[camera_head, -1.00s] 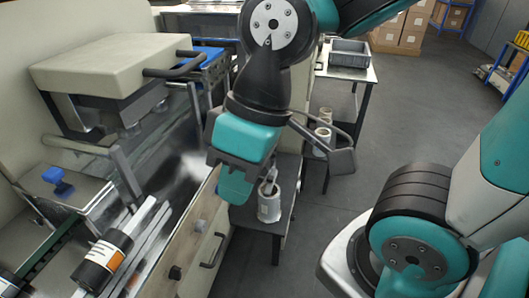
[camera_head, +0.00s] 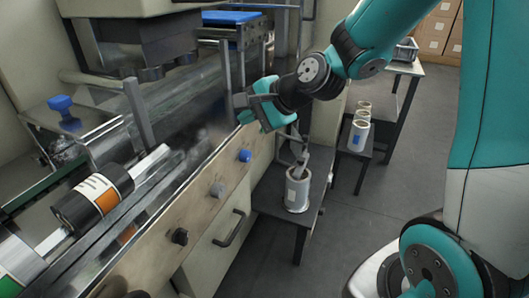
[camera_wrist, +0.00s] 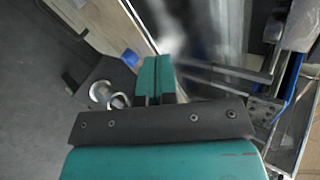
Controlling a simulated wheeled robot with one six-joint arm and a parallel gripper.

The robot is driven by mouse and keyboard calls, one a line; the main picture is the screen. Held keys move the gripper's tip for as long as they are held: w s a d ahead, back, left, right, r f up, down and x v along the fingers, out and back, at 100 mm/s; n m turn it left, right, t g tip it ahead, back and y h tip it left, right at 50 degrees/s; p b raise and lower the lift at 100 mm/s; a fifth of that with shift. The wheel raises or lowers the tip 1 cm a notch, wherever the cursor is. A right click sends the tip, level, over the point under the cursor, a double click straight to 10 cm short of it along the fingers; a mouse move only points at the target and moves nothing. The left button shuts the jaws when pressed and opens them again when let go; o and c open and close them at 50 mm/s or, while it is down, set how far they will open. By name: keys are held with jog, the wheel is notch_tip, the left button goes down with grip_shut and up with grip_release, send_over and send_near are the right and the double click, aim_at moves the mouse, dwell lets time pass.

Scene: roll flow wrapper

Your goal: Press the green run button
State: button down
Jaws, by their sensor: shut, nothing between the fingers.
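I cannot make out a green run button in either view. The machine's front panel (camera_head: 205,208) carries a row of knobs or buttons: a blue one (camera_head: 245,156), a grey one (camera_head: 217,190) and a black one (camera_head: 180,236). My gripper (camera_head: 245,116) is above and beyond the blue one, near the panel's far end, and may hide part of the panel. In the wrist view its teal fingers (camera_wrist: 156,75) are together and empty. The blue knob (camera_wrist: 130,57) shows just left of the fingertips there, apart from them.
A pale cylinder (camera_head: 297,192) stands on a low dark table (camera_head: 272,205) right of the panel. More cylinders stand behind. A dark roll with white and orange label (camera_head: 92,200) lies on the machine's feed. Open floor lies right.

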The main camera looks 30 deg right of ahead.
jog(key=w+d+f+m+t+h+b, duration=0.3)
jog(key=d+f+m+b, duration=0.2)
jog(key=d+f+m, duration=0.3)
jog(key=w+d+f+m+t+h+b, duration=0.3)
jog(key=d+f+m, duration=0.6)
jog(key=d, duration=0.4)
jog(key=shift+w+d+m+h+b, duration=0.2)
jog(key=shift+w+m+h+b, duration=0.35)
jog(key=shift+b, duration=0.4)
jog(key=shift+w+a+r, duration=0.1)
jog(key=shift+w, duration=0.05)
jog(key=w+a+p, duration=0.5)
jog(key=w+p, duration=0.1)
jog(key=p, duration=0.3)
jog(key=shift+w+a, duration=0.15)
jog(key=shift+w, duration=0.25)
jog(key=shift+w+a+r+p, duration=0.1)
jog(key=shift+w+a+p, duration=0.15)
jog(key=shift+p, duration=0.4)
